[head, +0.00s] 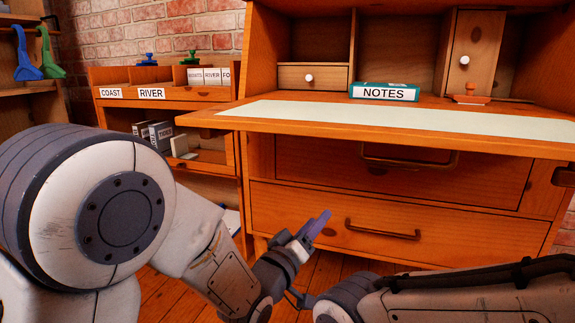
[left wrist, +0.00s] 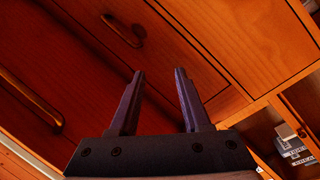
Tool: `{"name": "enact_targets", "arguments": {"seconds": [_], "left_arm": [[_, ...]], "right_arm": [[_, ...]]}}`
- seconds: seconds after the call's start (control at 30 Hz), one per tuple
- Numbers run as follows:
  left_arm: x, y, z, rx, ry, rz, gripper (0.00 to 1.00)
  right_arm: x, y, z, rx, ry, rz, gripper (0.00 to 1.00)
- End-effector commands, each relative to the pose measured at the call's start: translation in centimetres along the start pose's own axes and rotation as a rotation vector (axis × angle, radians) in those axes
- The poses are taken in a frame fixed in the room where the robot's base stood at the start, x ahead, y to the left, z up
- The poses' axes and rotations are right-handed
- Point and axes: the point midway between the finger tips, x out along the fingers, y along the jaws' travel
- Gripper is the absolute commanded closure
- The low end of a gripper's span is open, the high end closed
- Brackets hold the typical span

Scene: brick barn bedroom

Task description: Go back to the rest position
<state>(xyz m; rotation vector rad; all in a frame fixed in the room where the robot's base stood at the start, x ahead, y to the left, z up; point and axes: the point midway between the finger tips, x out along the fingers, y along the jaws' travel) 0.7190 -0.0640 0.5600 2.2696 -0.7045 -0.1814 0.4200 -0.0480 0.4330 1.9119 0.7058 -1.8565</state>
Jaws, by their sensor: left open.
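My left gripper (head: 312,228) is low in front of the wooden desk's drawers in the head view. In the left wrist view its two fingers (left wrist: 159,100) stand apart with nothing between them, and drawer fronts show behind them. My left arm fills the left of the head view. My right arm comes in at the lower right, and its gripper cannot be made out.
The wooden desk (head: 490,234) has an open writing surface with a NOTES box (head: 384,92) and an orange stamp (head: 471,95). A shelf (head: 207,94) with COAST and RIVER labels stands to the left. Blue (head: 26,62) and green (head: 48,62) scoop-like things hang far left.

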Motion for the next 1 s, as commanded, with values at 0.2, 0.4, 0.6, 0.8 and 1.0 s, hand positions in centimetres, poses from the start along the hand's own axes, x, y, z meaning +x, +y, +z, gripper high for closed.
{"name": "enact_targets", "arguments": {"seconds": [0.2,0.4,0.6,0.8,1.0], "left_arm": [[-5.8,-12.2,-0.4,0.230,-0.262,-0.473,0.53],[-14.8,-18.7,0.7,0.314,-0.582,-0.772,0.53],[-21.9,-20.5,1.9,0.310,-0.834,-0.909,0.53],[-27.7,-20.4,2.9,0.269,-1.047,-0.974,0.53],[-27.6,-15.1,1.9,0.305,-1.146,-0.916,0.53]], "right_arm": [[0.0,0.0,0.0,0.000,0.000,0.000,0.37],[0.0,0.0,0.0,0.000,0.000,0.000,0.37],[0.0,0.0,0.0,0.000,0.000,0.000,0.37],[0.0,0.0,0.0,0.000,0.000,0.000,0.37],[-3.7,-0.3,-0.2,0.000,0.001,0.000,0.37]]}}
